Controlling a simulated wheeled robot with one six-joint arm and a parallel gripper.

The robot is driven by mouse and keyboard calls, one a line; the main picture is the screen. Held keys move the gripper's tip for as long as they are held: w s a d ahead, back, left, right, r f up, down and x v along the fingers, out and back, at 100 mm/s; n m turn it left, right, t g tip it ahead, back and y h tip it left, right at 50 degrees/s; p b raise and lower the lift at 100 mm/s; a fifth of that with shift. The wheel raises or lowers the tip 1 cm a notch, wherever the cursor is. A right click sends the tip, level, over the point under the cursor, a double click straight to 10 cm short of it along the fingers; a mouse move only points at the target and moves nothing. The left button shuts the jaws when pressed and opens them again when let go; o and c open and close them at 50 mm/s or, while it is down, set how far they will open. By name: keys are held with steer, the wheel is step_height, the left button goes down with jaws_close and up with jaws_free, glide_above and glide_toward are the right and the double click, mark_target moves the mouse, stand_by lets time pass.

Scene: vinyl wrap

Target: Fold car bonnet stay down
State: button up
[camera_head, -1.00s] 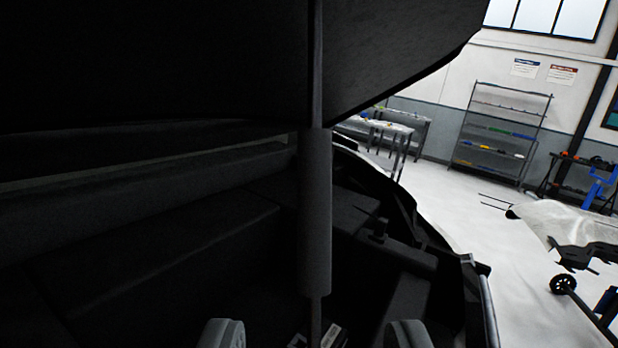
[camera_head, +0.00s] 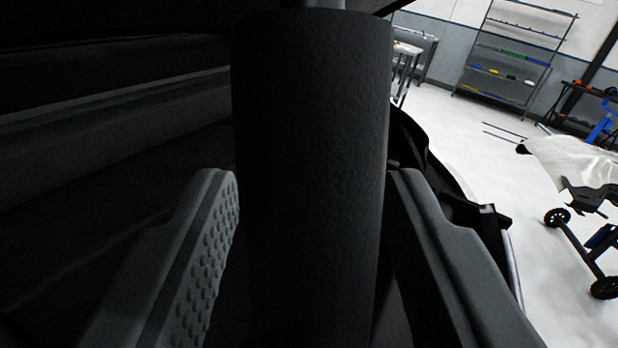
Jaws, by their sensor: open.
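The bonnet stay (camera_head: 312,150) is a dark upright rod with a thick, textured black grip sleeve that fills the middle of the view. A thinner grey part of the rod shows at the sleeve's top. My gripper (camera_head: 312,185) is open, with one grey finger on each side of the sleeve. The left finger's ridged pad faces the sleeve. Whether either finger touches it is too dark to tell. The stay's lower end and both of its mounts are hidden. Only a dark edge of the bonnet (camera_head: 150,18) shows along the top.
The dark engine bay (camera_head: 90,150) lies behind the stay at left. The car's front edge (camera_head: 490,220) curves down at right. Beyond it are open white floor (camera_head: 450,130), a shelf rack (camera_head: 515,55), a work table (camera_head: 407,60) and a wheeled stand (camera_head: 590,250).

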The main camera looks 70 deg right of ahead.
jaws_close()
steer(key=shift+d, duration=0.45)
steer(key=s+d+f+m+g+y, duration=0.2)
steer(key=d+f+y, duration=0.1)
steer(key=d+f, duration=0.4)
steer(key=s+d+f+m+g+y, duration=0.2)
steer(key=s+d+f+m+y, duration=0.1)
steer(key=d+f, duration=0.4)
steer(key=s+d+f+m+g+y, duration=0.2)
steer(key=d+f+y, duration=0.2)
steer(key=f, duration=0.5)
steer(key=shift+s+d+f, duration=0.1)
steer(key=shift+s+d, duration=0.05)
steer(key=shift+d, duration=0.55)
steer(key=shift+s+d+f, duration=0.1)
steer(key=shift+s+d, duration=0.05)
steer(key=shift+d, duration=0.55)
steer(key=shift+s+f+m+y, duration=0.15)
steer(key=shift+f+y, duration=0.05)
steer(key=shift+f, duration=0.25)
steer(key=shift+s+f+m+y, duration=0.1)
steer(key=shift+f+m+y, duration=0.1)
steer(key=shift+f, duration=0.2)
